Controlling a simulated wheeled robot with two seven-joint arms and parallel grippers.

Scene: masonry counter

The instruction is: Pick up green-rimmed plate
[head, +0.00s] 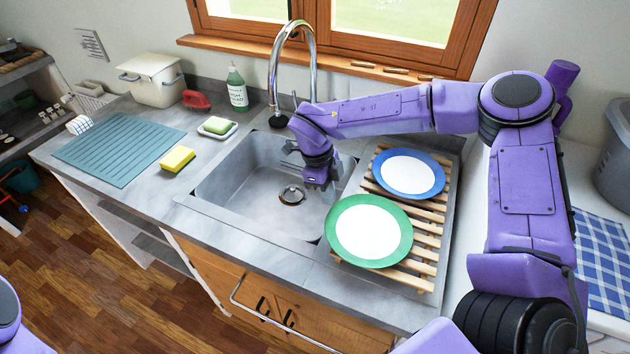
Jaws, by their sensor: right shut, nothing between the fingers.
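The green-rimmed plate (369,231) has a white centre and lies on the near part of a slatted wooden rack (425,241) to the right of the sink. A blue-rimmed plate (408,174) lies behind it on the same rack. My right gripper (322,192) points down over the right side of the sink, just left of and behind the green-rimmed plate. It is shut and empty, and I see no contact with the plate. My left gripper is out of view; only a bit of purple arm shows at the lower left edge.
The sink (240,190) is empty, with a tall chrome faucet (273,75) behind it. A yellow sponge (177,159), a green sponge on a dish (217,126), a soap bottle (237,88) and a teal mat (120,148) lie left. A checkered cloth (601,250) is at right.

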